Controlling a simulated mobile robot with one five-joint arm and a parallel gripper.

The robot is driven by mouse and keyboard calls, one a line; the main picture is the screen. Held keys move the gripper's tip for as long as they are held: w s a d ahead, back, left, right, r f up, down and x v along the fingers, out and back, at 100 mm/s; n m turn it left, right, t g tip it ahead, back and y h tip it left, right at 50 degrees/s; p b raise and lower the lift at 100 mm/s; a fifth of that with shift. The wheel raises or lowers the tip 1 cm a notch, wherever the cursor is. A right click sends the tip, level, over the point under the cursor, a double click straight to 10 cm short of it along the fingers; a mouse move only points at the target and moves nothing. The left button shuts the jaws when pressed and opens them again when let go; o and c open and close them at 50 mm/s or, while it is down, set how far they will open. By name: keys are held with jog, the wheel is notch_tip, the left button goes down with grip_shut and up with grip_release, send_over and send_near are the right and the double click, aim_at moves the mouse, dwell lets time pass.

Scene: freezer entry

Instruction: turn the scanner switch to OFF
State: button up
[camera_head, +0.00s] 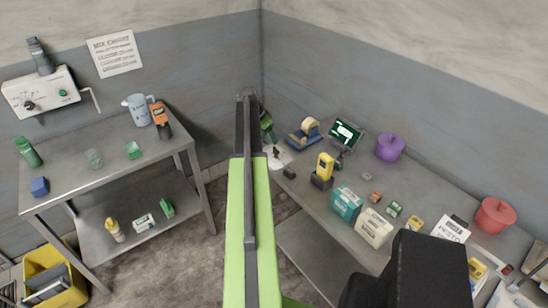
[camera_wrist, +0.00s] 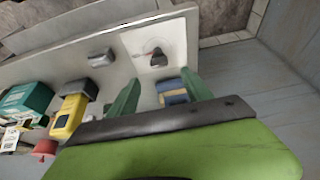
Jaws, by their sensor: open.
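A dark rotary knob (camera_head: 276,151) sits on a white plate at the far end of the right-hand bench, partly screened by my arm. The wrist view shows the knob (camera_wrist: 158,58) on its pale plate, with a thin reddish mark beside it. I take it as the scanner switch; its labels and setting are too small to read. My gripper (camera_wrist: 160,77) has its two green fingers spread apart with nothing held. In the wrist view the knob appears just beyond the gap between the fingertips, apart from them. In the head view my gripper (camera_head: 266,122) is largely hidden behind my arm.
A blue tape dispenser (camera_head: 304,132) stands close to the plate and shows between my fingers. A small grey block (camera_wrist: 100,57), a yellow scanner (camera_head: 322,170) and a teal box (camera_head: 346,203) are nearby. A control box (camera_head: 40,92) hangs on the left wall above a shelf.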

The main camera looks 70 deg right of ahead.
aim_at(276, 148)
jog(key=b+x, duration=0.6)
jog(key=x, duration=0.2)
jog(key=shift+f, duration=0.15)
jog(key=shift+s+d+f, duration=0.1)
jog(key=shift+d+f, duration=0.05)
jog(key=shift+f, duration=0.1)
jog(key=shift+r, duration=0.1)
